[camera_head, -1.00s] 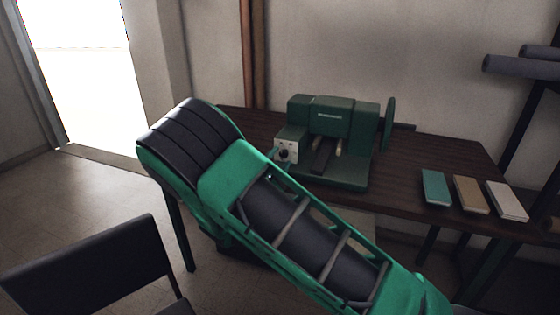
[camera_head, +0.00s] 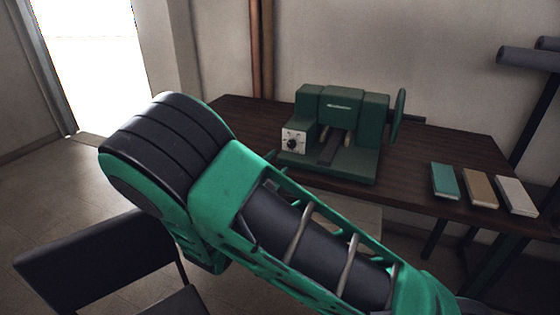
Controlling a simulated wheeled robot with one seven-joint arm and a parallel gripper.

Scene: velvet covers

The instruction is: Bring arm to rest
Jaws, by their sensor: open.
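My green and black arm crosses the camera_head view from the lower right up to a thick black-banded joint at centre left. My gripper does not show; the end of the arm is out of sight. Behind the arm, a dark green machine (camera_head: 341,115) with a white dial panel stands on a dark wooden table (camera_head: 410,192). The arm hides the table's near left part.
Three covered books or blocks lie at the table's right: teal (camera_head: 445,181), tan (camera_head: 480,188) and off-white (camera_head: 517,196). A dark chair (camera_head: 95,262) stands at lower left, partly behind my arm. Grey rolls (camera_head: 530,58) jut in at upper right. Floor shows at left.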

